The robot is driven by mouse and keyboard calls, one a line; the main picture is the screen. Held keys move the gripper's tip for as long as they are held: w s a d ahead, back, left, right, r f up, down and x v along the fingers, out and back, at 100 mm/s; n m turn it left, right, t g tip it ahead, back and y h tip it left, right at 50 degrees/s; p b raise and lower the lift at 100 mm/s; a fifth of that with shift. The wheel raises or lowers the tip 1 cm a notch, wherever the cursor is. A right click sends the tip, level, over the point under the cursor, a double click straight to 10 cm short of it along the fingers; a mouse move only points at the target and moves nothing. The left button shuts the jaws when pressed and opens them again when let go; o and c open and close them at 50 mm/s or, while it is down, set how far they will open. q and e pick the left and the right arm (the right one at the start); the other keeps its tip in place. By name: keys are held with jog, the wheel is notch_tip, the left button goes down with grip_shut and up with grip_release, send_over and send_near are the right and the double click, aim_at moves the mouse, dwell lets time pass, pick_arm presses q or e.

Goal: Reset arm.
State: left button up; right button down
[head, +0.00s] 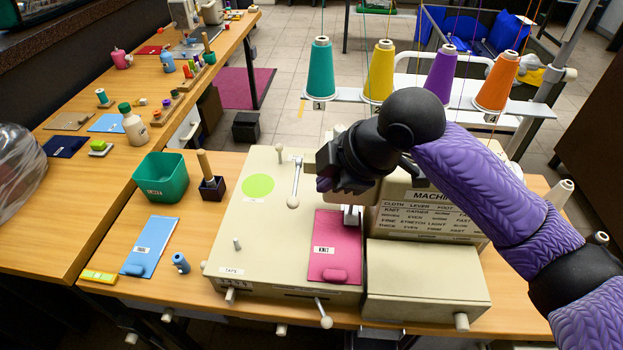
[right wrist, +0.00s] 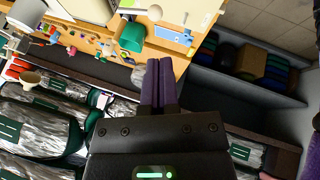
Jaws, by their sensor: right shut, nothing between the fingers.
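My right arm (head: 492,190), with purple segments and black joints, comes in from the right in the head view. It bends over the cream sewing machine. My right gripper (head: 326,172) shows as dark blocks above the machine's top, near its lever, partly hidden by my wrist. In the right wrist view the two purple fingers (right wrist: 160,68) lie side by side, shut and empty. My left gripper is in neither view.
The cream machine (head: 228,256) carries a pink KNIT card (head: 334,232). Coloured thread cones, such as the purple cone (head: 441,74), stand behind. A green bin (head: 161,177) is at left. Bagged comforters (right wrist: 45,128) show in the right wrist view. The aisle floor (head: 291,45) has clear tiles.

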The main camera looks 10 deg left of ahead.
jog(key=s+d+f+m, duration=0.2)
jog(key=s+f+m, duration=0.55)
jog(key=f, duration=0.25)
jog(key=s+d+f+m+h, duration=0.3)
jog(key=s+d+f+m, duration=0.1)
jog(key=s+d+m, duration=0.3)
jog(key=s+d+f+m+h, duration=0.3)
jog(key=s+d+f+m, duration=0.15)
jog(key=s+d, duration=0.35)
notch_tip(320, 180, down, 16)
jog(key=s+g, duration=0.2)
jog(key=s+d+f+n+g, duration=0.1)
jog(key=s+d+f, duration=0.1)
jog(key=s+f, duration=0.9)
jog(key=s, duration=0.3)
jog(key=shift+d+f, duration=0.35)
jog(key=shift+d, duration=0.05)
